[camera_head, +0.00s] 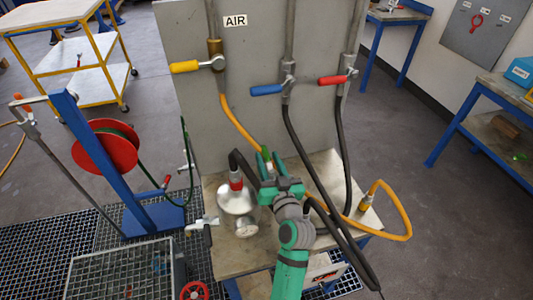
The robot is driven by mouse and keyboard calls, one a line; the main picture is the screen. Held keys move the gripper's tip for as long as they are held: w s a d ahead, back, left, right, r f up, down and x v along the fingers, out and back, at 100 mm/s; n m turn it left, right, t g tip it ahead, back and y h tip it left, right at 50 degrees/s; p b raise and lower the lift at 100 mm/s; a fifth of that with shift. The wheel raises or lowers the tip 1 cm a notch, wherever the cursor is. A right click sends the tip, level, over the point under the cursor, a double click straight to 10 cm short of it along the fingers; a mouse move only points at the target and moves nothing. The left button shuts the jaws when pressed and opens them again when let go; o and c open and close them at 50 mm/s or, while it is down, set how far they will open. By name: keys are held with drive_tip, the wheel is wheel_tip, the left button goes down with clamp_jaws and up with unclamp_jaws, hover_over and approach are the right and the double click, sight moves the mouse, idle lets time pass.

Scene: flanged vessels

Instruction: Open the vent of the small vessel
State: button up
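The small vessel (238,197) is a rounded silver metal body standing on the bench in the middle of the head view. A red-collared fitting (236,181) sits on its top, with a black hose bending away from it. A small light metal valve (201,224) sticks out at the vessel's lower left; I cannot tell for sure whether it is the vent. A round flange faces forward at its lower right. My green gripper (266,158) is just right of and above the vessel, beside the black hose. Its fingers are small and partly overlapped, so their opening is unclear.
A grey panel (185,110) behind the bench carries yellow, blue and red lever valves with hanging hoses. Black and orange hoses hang close to my arm on the right. A red hose reel (104,147) stands left. Bare bench top (325,165) shows at the right.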

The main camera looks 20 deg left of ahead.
sight(263, 146)
drive_tip(key=shift+x, duration=1.5)
clamp_jaws()
